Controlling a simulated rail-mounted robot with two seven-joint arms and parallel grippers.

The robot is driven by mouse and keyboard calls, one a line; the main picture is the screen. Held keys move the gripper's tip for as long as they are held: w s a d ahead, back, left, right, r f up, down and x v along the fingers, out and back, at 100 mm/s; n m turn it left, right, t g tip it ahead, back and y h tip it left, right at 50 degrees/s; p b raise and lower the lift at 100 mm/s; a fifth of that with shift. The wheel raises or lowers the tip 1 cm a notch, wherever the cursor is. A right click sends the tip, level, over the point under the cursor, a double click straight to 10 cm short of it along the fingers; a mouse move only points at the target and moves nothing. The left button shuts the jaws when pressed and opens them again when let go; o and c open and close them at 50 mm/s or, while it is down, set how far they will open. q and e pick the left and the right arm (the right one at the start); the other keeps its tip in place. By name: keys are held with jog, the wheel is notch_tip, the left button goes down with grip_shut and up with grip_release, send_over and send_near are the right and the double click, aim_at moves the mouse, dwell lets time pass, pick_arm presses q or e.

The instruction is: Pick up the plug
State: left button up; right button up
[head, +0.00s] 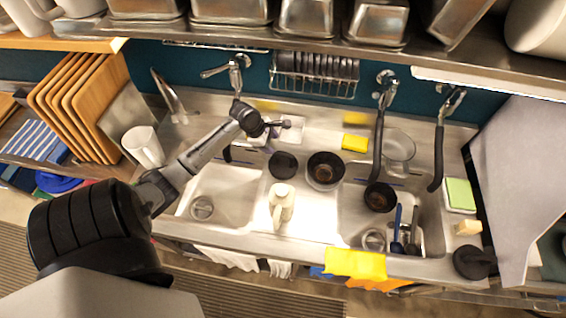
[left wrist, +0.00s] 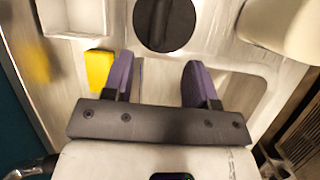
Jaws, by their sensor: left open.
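A dark round disc with a raised bar (head: 283,165) lies on the steel counter between the two basins. It looks like the plug, though I cannot be sure. It also shows at the top of the left wrist view (left wrist: 165,22), beyond the fingertips and apart from them. My left gripper (head: 276,128) is over the back of the counter, behind the disc. Its purple fingers (left wrist: 158,65) are spread apart with nothing between them. My right gripper is not in view.
A cream jug (head: 281,204) stands in front of the disc, and a dark bowl (head: 325,170) is to its right. A white tray (head: 291,133) is near the left gripper. A yellow sponge (left wrist: 97,70) lies beside one finger. The left basin (head: 225,190) is mostly empty.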

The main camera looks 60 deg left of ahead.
aim_at(281, 153)
pick_arm(q)
jog(key=shift+a+x, duration=0.1)
jog(key=shift+x, duration=2.4)
jog(key=shift+a+x, duration=0.15)
jog(key=shift+x, duration=2.4)
grip_shut()
